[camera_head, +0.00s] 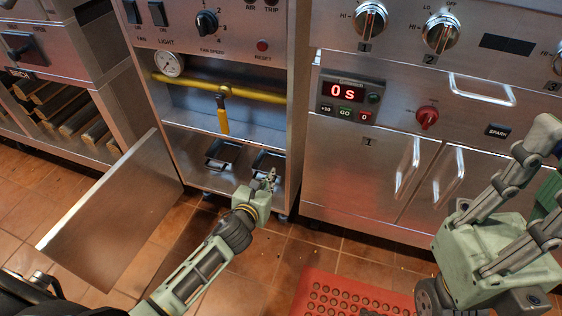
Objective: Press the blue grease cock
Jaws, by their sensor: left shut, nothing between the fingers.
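I cannot make out the blue grease cock in this view. It may be hidden behind my left gripper or too small to tell. My left gripper (270,176) is shut and empty, at the lower front of the open cabinet.
A steel door (112,215) stands swung open at the left. A yellow pipe with a yellow valve handle (223,112) and a gauge (168,64) sit above the trays. A steel grill front with a red timer display (347,91) is to the right. A red mat (345,296) lies on the floor.

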